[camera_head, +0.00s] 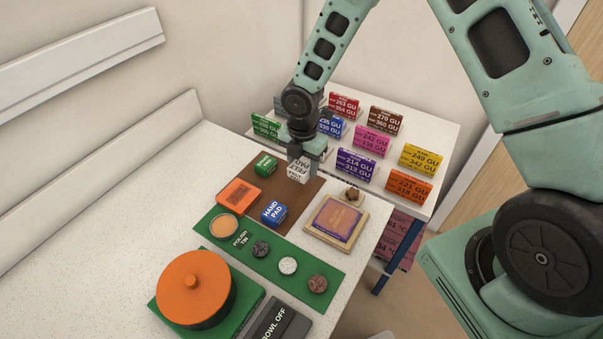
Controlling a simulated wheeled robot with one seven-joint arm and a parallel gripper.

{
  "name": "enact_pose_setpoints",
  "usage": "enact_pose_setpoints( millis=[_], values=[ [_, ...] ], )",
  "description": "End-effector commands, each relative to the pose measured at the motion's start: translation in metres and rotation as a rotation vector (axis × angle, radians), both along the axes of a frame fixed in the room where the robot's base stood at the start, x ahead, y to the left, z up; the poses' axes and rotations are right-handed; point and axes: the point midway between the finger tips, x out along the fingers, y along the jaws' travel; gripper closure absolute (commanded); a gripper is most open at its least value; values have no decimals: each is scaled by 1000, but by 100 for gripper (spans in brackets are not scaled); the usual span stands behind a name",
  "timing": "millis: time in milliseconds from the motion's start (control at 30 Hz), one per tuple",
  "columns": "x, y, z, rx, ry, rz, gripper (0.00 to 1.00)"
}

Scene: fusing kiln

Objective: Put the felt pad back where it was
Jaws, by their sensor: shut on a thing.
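The felt pad (299,172) is a small white block with dark lettering that looks upside down from here. My gripper (306,158) is shut on it from above, at the far end of the brown mat (298,197). I cannot tell whether the pad touches the mat or hangs just above it. A green block (265,164) stands to its left. A blue hand pad (273,212) stands nearer on the mat.
An orange block (238,193) lies at the mat's left edge. A wooden-framed tile (337,221) is at right. A green strip (218,248) holds a polish tin (223,227) and several round pieces. An orange lidded pot (194,290) stands in front. Coloured labelled boxes (355,165) fill the shelf behind.

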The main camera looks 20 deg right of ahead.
Motion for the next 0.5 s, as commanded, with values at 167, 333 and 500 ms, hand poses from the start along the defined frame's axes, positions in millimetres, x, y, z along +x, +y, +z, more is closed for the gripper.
enact_pose_setpoints(
  millis=[167, 333, 500],
  values=[
    [-2, 0, -24, -2, 5, 2, 72],
    [-1, 0, -40, -1, 2, 1, 72],
    [0, 0, -42, 0, 0, 1, 72]
  ],
)
